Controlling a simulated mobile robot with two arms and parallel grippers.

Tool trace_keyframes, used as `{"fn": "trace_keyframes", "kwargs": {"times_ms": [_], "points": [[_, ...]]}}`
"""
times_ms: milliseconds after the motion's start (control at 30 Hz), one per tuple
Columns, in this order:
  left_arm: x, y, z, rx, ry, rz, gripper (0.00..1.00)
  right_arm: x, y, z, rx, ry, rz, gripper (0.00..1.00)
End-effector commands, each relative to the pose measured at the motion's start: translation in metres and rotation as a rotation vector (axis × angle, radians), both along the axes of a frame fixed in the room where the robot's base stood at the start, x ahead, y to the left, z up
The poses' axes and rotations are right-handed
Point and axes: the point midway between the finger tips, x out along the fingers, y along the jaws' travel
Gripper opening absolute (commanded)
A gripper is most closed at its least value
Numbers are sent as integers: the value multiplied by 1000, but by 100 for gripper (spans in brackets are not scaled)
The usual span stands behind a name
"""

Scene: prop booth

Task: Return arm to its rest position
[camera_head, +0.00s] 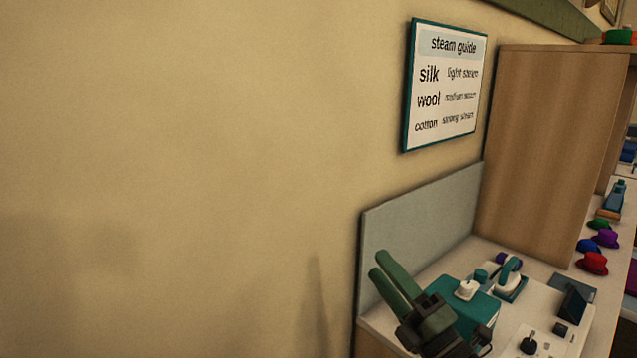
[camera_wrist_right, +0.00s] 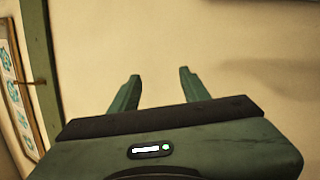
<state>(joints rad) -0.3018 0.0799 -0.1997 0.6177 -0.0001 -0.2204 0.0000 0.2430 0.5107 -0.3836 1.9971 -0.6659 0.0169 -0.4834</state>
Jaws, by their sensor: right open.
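My right gripper (camera_head: 388,270) shows in the head view at the lower middle right, with two green fingers spread apart and nothing between them. It is raised in front of the wall and the left end of the counter. In the right wrist view the same gripper (camera_wrist_right: 158,88) is open and empty, with a plain cream surface beyond its fingers. My left gripper is in neither view.
A counter (camera_head: 540,305) holds a teal box (camera_head: 462,310), a teal-and-white steamer iron (camera_head: 511,281) and small dark items. A grey panel (camera_head: 415,225) and a wooden cabinet side (camera_head: 540,150) border it. Colored hats (camera_head: 592,263) stand farther right. The left wall is bare.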

Motion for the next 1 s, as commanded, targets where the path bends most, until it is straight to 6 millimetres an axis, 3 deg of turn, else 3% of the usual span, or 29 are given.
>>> {"fn": "trace_keyframes", "kwargs": {"times_ms": [133, 233, 400, 500, 600, 800, 967, 1000], "points": [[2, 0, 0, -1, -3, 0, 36, -8, -51, -75, 393, 408, -204, 46], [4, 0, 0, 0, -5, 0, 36, -33, -80, -141, 625, 690, -353, 46], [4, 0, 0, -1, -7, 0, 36, -107, -103, -241, 914, 1103, -592, 46], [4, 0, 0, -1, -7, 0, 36, -154, -105, -279, 1022, 1285, -709, 46], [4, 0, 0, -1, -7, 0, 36, -194, -104, -303, 1093, 1424, -801, 46], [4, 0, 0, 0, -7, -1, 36, -262, -98, -331, 1184, 1634, -954, 46], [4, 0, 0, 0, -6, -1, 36, -311, -91, -342, 1232, 1775, -1064, 46], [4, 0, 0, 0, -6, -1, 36, -313, -90, -350, 1233, 1791, -1078, 46]]}}
